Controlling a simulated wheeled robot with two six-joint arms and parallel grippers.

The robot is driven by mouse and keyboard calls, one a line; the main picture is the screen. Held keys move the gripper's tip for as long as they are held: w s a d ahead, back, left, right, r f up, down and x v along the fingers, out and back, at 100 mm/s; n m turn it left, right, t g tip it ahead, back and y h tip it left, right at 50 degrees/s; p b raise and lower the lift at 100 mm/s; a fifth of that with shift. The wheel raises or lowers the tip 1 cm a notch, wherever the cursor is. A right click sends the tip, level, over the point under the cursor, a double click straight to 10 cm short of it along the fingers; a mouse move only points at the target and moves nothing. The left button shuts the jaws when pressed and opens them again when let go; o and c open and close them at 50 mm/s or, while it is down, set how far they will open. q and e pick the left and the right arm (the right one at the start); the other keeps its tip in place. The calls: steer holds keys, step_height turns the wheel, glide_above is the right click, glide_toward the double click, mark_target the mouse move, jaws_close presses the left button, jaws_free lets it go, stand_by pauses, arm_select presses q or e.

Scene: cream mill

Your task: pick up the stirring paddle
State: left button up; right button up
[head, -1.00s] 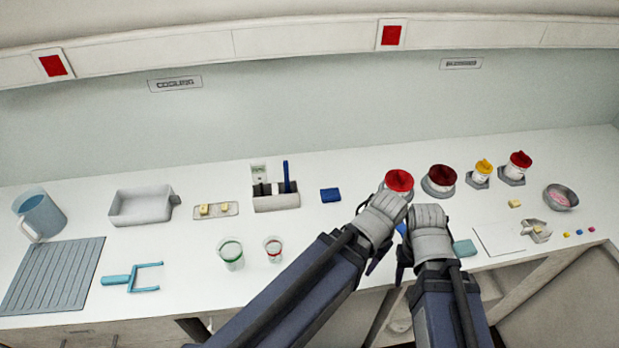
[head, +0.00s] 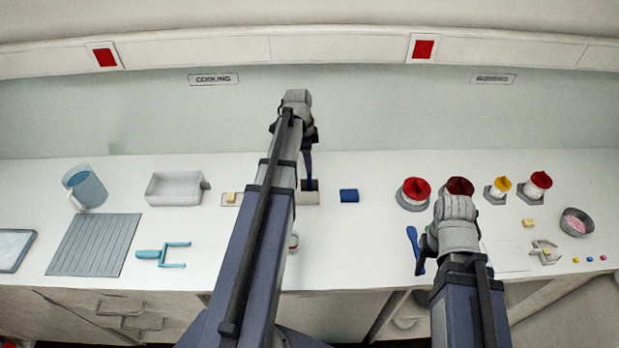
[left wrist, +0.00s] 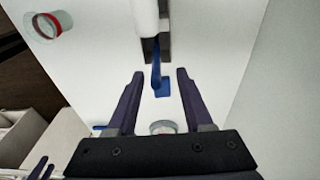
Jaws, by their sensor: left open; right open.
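A blue tool with a narrow handle (head: 412,238), seemingly a paddle, lies near the bench's front edge at right; my right arm partly covers it. Another blue handle stands in a grey rack, mostly hidden by my left arm in the head view; in the left wrist view this handle (left wrist: 155,62) shows beyond the fingertips. I cannot tell for sure which is the stirring paddle. My left gripper (head: 308,165) is open and empty above the rack; its fingers (left wrist: 155,78) point toward the handle, apart from it. My right gripper (head: 422,262) is open, mostly hidden by its arm.
A blue block (head: 348,195) lies right of the rack. Red-lidded pots (head: 415,190) stand farther right. A grey tray (head: 175,187), teal fork (head: 165,253), ribbed mat (head: 95,245) and jug (head: 85,187) are left. A red-rimmed glass (left wrist: 48,25) stands near the rack.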

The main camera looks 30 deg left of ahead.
mark_target(310, 189)
arm_select(q)
steer(key=shift+d+f+b, duration=0.25)
steer(key=shift+f+b, duration=1.75)
steer(key=shift+d+f+b, duration=0.2)
steer(key=shift+f+b, duration=1.8)
steer(key=shift+r, duration=0.1)
jaws_close()
